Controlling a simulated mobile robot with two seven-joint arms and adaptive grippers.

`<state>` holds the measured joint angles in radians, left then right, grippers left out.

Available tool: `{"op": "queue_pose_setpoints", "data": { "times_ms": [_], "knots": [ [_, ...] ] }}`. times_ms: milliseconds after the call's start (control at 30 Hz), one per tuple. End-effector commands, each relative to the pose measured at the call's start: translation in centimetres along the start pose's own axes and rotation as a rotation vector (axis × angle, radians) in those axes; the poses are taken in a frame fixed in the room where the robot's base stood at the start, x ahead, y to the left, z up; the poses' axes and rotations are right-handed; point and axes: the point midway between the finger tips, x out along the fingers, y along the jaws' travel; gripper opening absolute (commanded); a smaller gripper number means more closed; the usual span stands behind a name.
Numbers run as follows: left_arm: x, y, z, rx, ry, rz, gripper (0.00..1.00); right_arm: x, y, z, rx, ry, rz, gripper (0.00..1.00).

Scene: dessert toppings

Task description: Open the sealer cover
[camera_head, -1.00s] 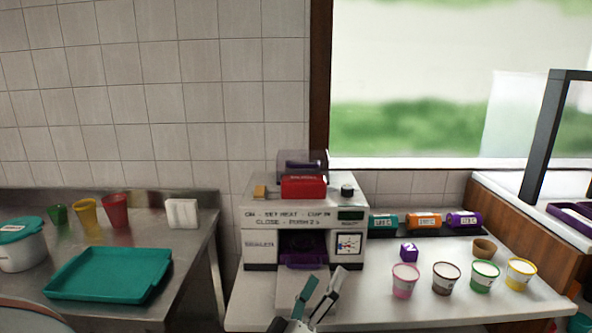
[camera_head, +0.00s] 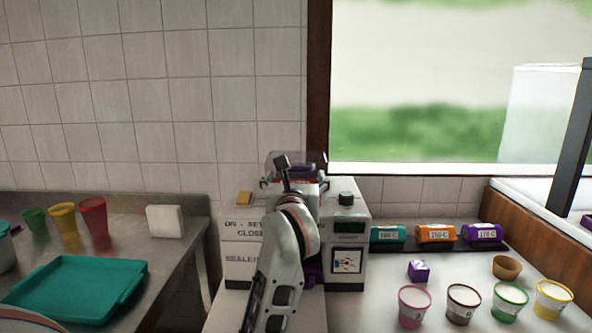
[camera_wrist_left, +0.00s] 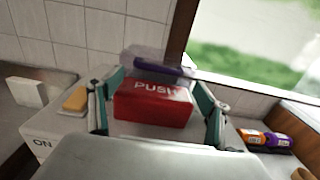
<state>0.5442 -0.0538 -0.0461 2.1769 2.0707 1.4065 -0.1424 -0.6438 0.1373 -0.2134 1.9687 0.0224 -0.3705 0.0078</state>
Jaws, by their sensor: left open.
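The sealer (camera_head: 345,238) is a white box machine on the counter, with a small screen on its front. Its red cover marked PUSH (camera_wrist_left: 152,103) sits on top and is down. My left gripper (camera_head: 294,168) is over the sealer's top, its arm hiding most of the front. In the left wrist view the open fingers (camera_wrist_left: 155,112) stand on either side of the red cover; I cannot tell whether they touch it. Behind the cover is a clear housing with a purple part (camera_wrist_left: 158,64). My right gripper is not in view.
A yellow block (camera_head: 244,198) and a black knob (camera_head: 346,198) are on the sealer's top, beside the gripper. Several filled cups, a purple cube (camera_head: 418,271) and labelled rolls (camera_head: 435,234) are to the right. A teal tray (camera_head: 75,290) lies on the left table.

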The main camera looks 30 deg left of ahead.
Motion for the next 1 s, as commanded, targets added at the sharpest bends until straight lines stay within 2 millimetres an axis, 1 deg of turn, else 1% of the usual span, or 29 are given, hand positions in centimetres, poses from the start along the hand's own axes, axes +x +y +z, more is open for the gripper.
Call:
{"op": "queue_pose_setpoints", "data": {
  "times_ms": [200,400,567,800,833,867,900,967,1000],
  "knots": [
    [3.5,0.1,0.0,0.004,0.001,0.003,0.77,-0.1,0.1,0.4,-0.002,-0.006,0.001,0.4],
    [5.9,0.1,-0.1,0.003,0.001,0.003,0.77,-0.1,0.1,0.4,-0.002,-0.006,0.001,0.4],
    [6.8,0.1,-0.1,0.002,0.0,0.003,0.77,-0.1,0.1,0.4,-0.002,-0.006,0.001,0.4],
    [6.8,0.1,-0.1,0.001,0.0,0.002,0.77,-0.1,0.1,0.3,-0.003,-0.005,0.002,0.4],
    [6.8,0.1,-0.1,0.001,0.0,0.002,0.72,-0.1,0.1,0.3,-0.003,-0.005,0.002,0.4],
    [6.8,0.1,-0.1,0.001,0.0,0.002,0.64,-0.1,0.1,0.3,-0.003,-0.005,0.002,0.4],
    [6.8,0.1,-0.1,0.002,0.0,0.002,0.54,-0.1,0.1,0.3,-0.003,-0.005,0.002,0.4],
    [6.8,0.1,-0.1,0.002,0.001,0.002,0.38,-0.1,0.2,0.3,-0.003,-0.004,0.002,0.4],
    [6.8,0.1,-0.1,0.001,0.001,0.002,0.33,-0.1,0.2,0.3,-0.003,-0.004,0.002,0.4]
  ]
}}
